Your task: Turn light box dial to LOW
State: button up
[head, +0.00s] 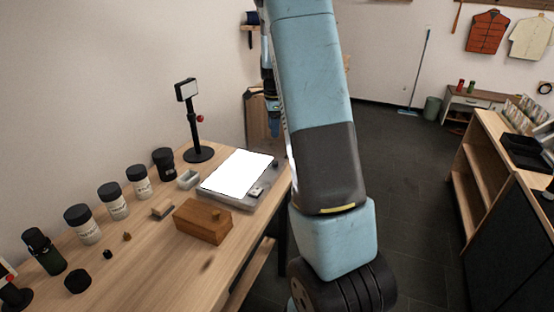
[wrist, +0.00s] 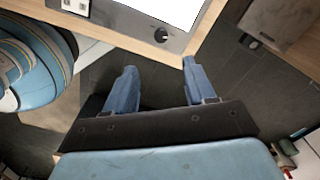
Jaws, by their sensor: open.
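The light box (head: 225,199) lies on the wooden table, its white panel (head: 238,173) glowing. In the wrist view its grey edge (wrist: 140,22) shows at the top. A round black dial (wrist: 161,34) with a light mark sits on that edge; its setting words are too small to read. My gripper (wrist: 159,65) is open and empty, its two blue fingers apart. The dial appears beyond the fingertips, roughly centred between them, and no finger touches it. In the head view my arm hides much of the gripper area.
A wooden box (head: 203,222) stands just in front of the light box. A black stand (head: 197,140) with a small screen is behind it. Several dark-lidded jars (head: 113,202) line the wall side. The table's front edge (wrist: 208,30) is close to the dial, with open floor beyond.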

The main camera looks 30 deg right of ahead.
aim_at(274, 161)
jog(key=f, duration=1.4)
jog(key=shift+w+d+f, duration=0.15)
jog(key=shift+d+f, duration=0.05)
jog(key=shift+c, duration=0.5)
